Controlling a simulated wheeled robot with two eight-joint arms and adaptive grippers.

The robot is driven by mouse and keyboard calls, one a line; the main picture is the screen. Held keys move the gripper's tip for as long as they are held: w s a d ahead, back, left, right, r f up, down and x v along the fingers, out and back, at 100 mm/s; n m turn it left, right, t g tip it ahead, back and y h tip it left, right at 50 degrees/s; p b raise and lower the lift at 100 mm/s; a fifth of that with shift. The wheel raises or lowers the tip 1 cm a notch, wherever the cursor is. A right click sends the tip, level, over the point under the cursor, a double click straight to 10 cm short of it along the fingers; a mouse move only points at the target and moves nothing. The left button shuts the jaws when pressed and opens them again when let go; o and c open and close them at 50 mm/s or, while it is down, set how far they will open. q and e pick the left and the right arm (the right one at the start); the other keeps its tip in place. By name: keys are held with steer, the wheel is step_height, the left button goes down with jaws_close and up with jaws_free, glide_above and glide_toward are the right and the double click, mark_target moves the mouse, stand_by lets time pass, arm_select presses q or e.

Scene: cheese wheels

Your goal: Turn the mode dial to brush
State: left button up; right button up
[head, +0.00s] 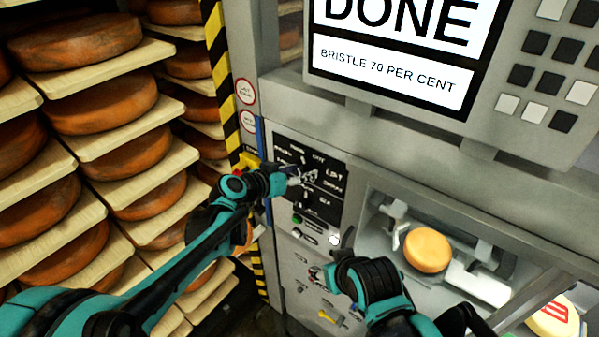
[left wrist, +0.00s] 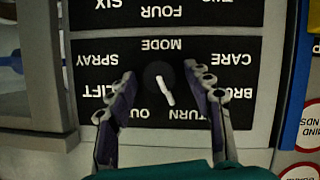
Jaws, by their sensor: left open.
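The mode dial (left wrist: 154,74) is a dark round knob with a white pointer line, in the middle of a black label panel (left wrist: 225,60). The left wrist view shows the panel upside down. The pointer's lower end leans toward "TURN", beside "OUT"; the partly covered "BRU..." label (left wrist: 232,94) is at the right. My left gripper (left wrist: 161,82) is open, one finger on each side of the dial, with visible gaps.
A screen (head: 390,75) above reads "DONE" and "BRISTLE 70 PER CENT". Racks of cheese wheels (head: 105,100) stand at the left, beside a striped post (head: 218,45). A yellow cheese (head: 428,250) sits in the machine bay at the right.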

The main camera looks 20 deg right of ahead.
arm_select(q)
steer(key=c, duration=1.1)
steer(key=shift+c, duration=0.2)
steer(key=n+b, duration=0.1)
steer(key=n+g+h+b, duration=0.1)
steer(key=n+b, duration=0.1)
steer(key=shift+w+a+f+h, duration=0.15)
steer(key=shift+h, duration=0.15)
steer(key=shift+n+g+h+b, duration=0.75)
steer(key=shift+n+b, duration=0.5)
steer(key=shift+n, duration=0.35)
